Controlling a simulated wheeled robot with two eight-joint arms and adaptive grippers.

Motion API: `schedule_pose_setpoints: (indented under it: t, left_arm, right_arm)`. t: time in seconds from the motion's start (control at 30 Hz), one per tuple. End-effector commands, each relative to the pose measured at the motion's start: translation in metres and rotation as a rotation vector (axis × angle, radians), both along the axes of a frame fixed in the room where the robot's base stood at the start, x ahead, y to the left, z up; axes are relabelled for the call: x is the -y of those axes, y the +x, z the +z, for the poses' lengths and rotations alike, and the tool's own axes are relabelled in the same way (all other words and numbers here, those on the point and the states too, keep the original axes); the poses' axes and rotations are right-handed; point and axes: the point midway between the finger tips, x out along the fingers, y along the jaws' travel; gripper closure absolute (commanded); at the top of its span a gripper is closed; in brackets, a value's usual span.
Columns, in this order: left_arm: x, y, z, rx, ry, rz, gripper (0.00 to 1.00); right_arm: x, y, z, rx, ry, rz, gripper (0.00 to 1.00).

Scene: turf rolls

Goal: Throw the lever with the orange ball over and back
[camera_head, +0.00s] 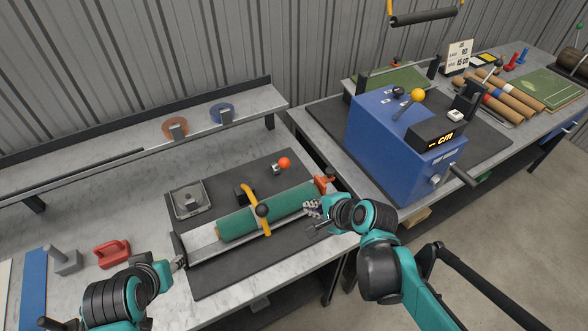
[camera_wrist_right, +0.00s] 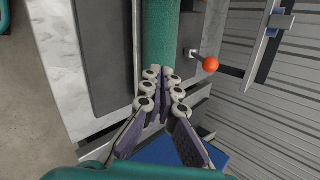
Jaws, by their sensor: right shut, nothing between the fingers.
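The lever with the orange ball (camera_head: 284,163) stands on the dark mat behind the green turf roll (camera_head: 270,213). In the right wrist view the orange ball (camera_wrist_right: 211,64) is at the upper right, on a short rod from a small light base. My right gripper (camera_head: 312,209) is at the right end of the roll, apart from the ball. In the right wrist view its fingers (camera_wrist_right: 160,90) are shut and empty, in front of the roll. My left gripper (camera_head: 181,262) is at the left end of the roll's tray, small in view; I cannot tell its opening.
A yellow bar with a dark knob (camera_head: 262,210) crosses the roll. A red-orange clamp (camera_head: 325,184) is near its right end. A square metal plate (camera_head: 189,201) lies left of the lever. A blue machine (camera_head: 380,145) with a yellow ball stands on the right table.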

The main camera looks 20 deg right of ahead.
Motion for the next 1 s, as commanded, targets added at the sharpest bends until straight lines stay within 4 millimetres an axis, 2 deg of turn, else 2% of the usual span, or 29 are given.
schedule_pose_setpoints:
  t: [0.1,0.2,0.4,0.6,1.0]
  left_arm:
    - [0.000,0.000,0.002,0.000,0.000,0.000,0.60]
    - [0.000,0.000,0.004,0.000,0.000,0.000,0.60]
    - [0.000,0.000,0.005,0.000,0.000,0.000,0.60]
    - [0.000,0.000,0.005,0.000,0.000,0.000,0.60]
    - [0.000,0.000,0.003,0.000,0.000,0.000,0.60]
  right_arm:
    - [0.014,0.016,0.000,-0.022,0.318,-0.266,1.00]
    - [0.024,0.026,0.001,-0.042,0.568,-0.451,1.00]
    - [0.039,0.036,0.005,-0.077,0.918,-0.681,1.00]
    - [0.044,0.038,0.006,-0.091,1.038,-0.751,1.00]
    - [0.042,0.042,0.003,-0.093,1.038,-0.750,1.00]
